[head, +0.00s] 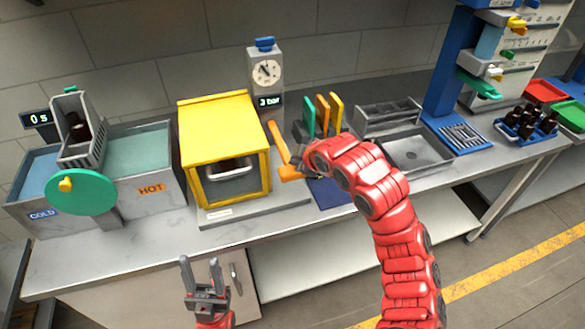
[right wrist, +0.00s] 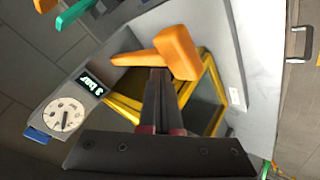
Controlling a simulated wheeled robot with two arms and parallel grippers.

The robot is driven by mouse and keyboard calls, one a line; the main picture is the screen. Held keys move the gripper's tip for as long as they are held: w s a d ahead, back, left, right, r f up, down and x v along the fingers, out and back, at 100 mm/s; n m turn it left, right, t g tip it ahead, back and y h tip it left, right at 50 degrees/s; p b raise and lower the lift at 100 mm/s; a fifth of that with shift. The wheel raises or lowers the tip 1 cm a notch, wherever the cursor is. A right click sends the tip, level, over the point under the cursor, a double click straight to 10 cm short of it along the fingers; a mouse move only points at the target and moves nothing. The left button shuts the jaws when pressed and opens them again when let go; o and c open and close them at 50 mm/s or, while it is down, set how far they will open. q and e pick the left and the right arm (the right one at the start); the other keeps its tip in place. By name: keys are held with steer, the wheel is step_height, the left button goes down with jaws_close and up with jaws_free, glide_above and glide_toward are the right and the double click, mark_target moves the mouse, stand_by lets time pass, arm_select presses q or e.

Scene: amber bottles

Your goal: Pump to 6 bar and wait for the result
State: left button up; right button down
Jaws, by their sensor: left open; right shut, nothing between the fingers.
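The yellow-framed test chamber (head: 224,150) stands in the middle of the bench, with a metal tray-like part inside. Behind it a grey gauge post (head: 265,70) has a dial and a display (head: 270,100) reading 3 bar; the display also shows in the right wrist view (right wrist: 91,84). An orange pump lever (head: 280,145) with an orange handle (right wrist: 177,52) is at the chamber's right side. My right gripper (right wrist: 158,75) is shut with its fingertips at the handle; whether they touch it I cannot tell. My left gripper (head: 202,272) is open and empty in front of the bench.
At the left are COLD and HOT baths (head: 140,160) with a bottle basket (head: 80,135) and a green wheel (head: 82,194). Green, orange and yellow upright pieces (head: 322,115) stand behind my right arm.

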mark_target(298, 176)
steer(key=shift+f+b, duration=0.45)
steer(key=shift+b, duration=0.05)
steer(key=shift+f+b, duration=1.6)
steer(key=shift+f, duration=1.1)
stand_by(2.2)
steer(key=shift+r, duration=0.15)
stand_by(0.4)
steer(key=shift+r+p, duration=0.45)
steer(key=shift+r, duration=2.6)
steer(key=shift+r+p, duration=0.3)
steer(key=shift+r, duration=2.15)
